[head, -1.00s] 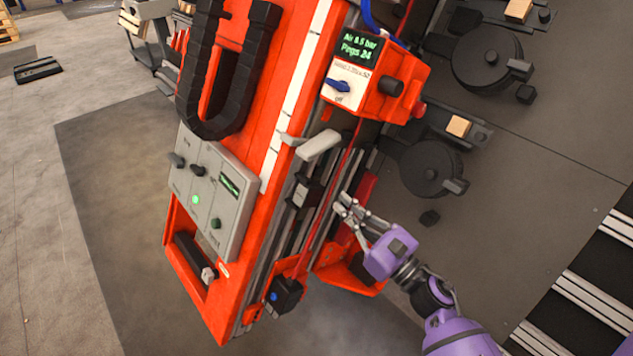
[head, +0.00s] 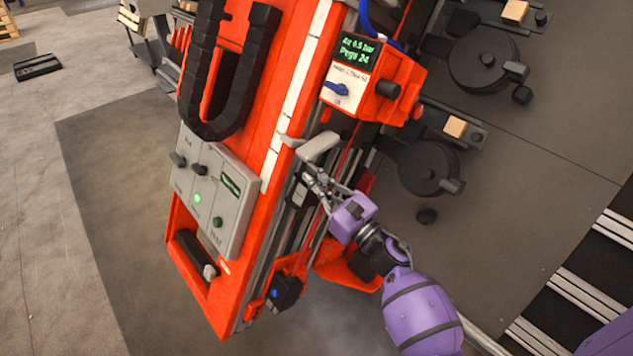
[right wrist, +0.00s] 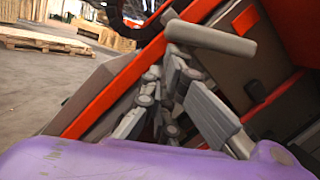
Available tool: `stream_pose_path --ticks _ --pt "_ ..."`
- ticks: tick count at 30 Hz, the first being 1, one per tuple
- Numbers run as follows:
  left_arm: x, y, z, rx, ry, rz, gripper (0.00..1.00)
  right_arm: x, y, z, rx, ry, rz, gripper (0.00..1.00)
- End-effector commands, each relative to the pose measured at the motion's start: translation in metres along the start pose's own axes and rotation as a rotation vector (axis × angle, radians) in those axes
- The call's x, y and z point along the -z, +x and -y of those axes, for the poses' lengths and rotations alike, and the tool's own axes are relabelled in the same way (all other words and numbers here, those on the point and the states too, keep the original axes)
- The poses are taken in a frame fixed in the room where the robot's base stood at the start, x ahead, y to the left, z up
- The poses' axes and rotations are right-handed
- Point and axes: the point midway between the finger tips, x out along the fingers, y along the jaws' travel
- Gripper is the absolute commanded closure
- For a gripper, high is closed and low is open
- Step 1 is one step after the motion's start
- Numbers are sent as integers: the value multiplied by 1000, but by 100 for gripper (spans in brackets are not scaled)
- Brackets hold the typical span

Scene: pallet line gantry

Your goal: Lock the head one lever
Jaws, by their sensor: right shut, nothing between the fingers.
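The light grey lever handle (head: 318,147) sticks out from the side of the orange gantry head, below the red valve box. In the right wrist view the lever (right wrist: 212,40) is a rounded grey bar across the upper middle. My right gripper (head: 308,173) is just below the lever in the head view, shut with nothing in its fingers. Its fingers also show in the right wrist view (right wrist: 162,85), left of and below the bar. I cannot tell whether they touch the lever. My left gripper is out of view.
The red valve box (head: 378,78) with a blue knob sits above the lever. A grey control panel (head: 212,190) with a green light is on the orange frame (head: 294,75). Dark round units (head: 430,168) stand to the right. Pallets (right wrist: 55,42) lie far off.

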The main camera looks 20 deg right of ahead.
Motion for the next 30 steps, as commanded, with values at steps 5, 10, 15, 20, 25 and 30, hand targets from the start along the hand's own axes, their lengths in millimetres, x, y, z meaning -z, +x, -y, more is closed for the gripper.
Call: stream_pose_path --ticks 5,10,15,20,25,30 --pt "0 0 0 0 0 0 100 0 0 0 1 3 0 100" --pt "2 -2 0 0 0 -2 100 -4 0 -2 9 33 1 100" --pt "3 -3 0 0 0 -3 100 -6 1 -3 15 61 0 100" --pt "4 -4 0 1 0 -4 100 -8 1 -4 22 84 1 100" --pt "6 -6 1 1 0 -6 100 -12 2 -6 29 115 2 100" --pt "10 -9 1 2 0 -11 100 -19 5 -9 43 175 3 100"
